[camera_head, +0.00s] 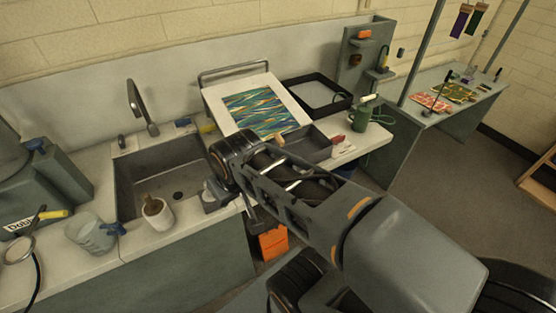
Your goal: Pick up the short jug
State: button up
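A squat, pale grey-green jug (90,238) with a blue handle stands upright on the left counter, left of the sink; it looks like the short jug. A taller green can-like vessel (361,118) stands at the right end of the counter. My arm reaches in from the lower right.
A white pot (158,217) with a brown tool in it stands between the jug and my gripper. The sink (130,180) with a tall faucet (138,105) lies behind. A yellow-handled strainer (18,250) is left of the jug. A patterned sheet lies on a tilted board (215,98).

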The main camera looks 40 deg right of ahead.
aim_at(86, 229)
jog(key=k, duration=0.45)
jog(key=z, duration=0.8)
jog(key=i, duration=0.5)
jog(key=u, duration=2.1)
jog(key=k, duration=0.65)
jog(key=u, duration=0.35)
jog(key=i, duration=1.15)
jog(key=z, duration=0.4)
